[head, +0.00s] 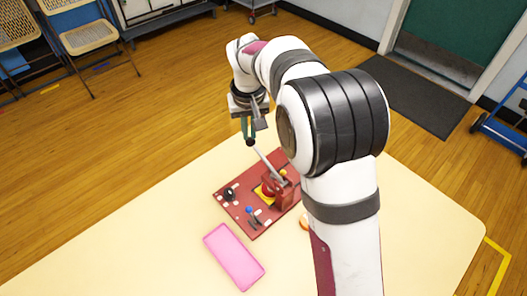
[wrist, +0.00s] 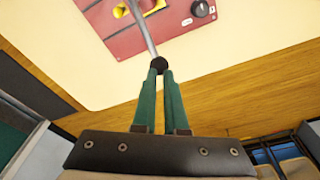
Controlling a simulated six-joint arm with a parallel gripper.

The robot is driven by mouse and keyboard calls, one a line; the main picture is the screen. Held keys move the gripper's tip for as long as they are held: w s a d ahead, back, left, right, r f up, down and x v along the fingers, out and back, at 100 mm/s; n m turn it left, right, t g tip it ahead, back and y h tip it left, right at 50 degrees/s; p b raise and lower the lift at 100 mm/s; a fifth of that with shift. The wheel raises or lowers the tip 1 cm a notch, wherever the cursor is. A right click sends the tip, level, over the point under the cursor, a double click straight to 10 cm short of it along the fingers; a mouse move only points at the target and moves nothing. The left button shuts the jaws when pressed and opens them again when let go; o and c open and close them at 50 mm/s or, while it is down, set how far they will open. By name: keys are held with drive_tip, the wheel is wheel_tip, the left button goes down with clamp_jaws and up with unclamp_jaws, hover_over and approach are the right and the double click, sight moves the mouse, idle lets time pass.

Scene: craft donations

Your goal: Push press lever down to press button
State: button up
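The press lever (head: 264,160) is a grey metal rod with a black knob at its free end. It slants up from a red bracket (head: 284,194) on a dark red board (head: 232,205). A red button (head: 267,188) on a yellow patch sits beside the bracket, partly hidden by it. My gripper (head: 249,138) points down at the knob, its green fingers close together. In the wrist view, the fingertips (wrist: 160,72) are at the black knob (wrist: 159,64) and appear closed on it, with the lever (wrist: 142,28) running on beyond. The lever is raised.
The board also carries a black dial (head: 229,194) and a small blue-topped stick (head: 250,211). A pink tray (head: 233,256) lies on the pale table (head: 150,245) in front of it. An orange round thing (head: 304,221) is partly hidden by my arm. The table's left side is clear.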

drive_tip(key=shift+w+a+f, duration=0.15)
drive_tip(key=shift+f, duration=0.6)
drive_tip(key=shift+a+f, duration=0.1)
drive_tip(key=shift+f, duration=0.1)
idle(0.5)
drive_tip(key=shift+w+f, duration=0.1)
drive_tip(key=shift+f, duration=0.05)
drive_tip(key=shift+a+f, duration=0.1)
drive_tip(key=shift+f, duration=0.25)
idle(0.6)
drive_tip(key=shift+r, duration=4.3)
